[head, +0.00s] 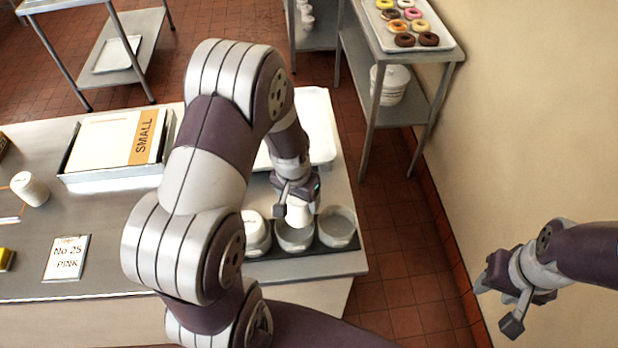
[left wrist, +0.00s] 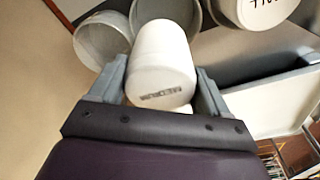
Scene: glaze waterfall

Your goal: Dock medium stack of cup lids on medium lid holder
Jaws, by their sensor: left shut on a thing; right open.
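A white stack of cup lids (head: 299,213) is between the fingers of my left gripper (head: 296,190), which is shut on it. In the left wrist view the stack (left wrist: 163,62) carries dark lettering that seems to read MEDIUM, seen upside down. The stack overlaps the middle grey round holder (head: 294,240); I cannot tell whether its lower end is inside the rim. The right holder (head: 337,230) is empty. The left holder carries another white stack (head: 253,226), also seen in the left wrist view (left wrist: 268,8). My right gripper (head: 512,300) is open and empty, away from the counter.
The holders stand on a dark base (head: 350,243) at the counter's right end. A large white tray (head: 318,130) lies behind them. A shelf with doughnuts (head: 410,25) stands beyond.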

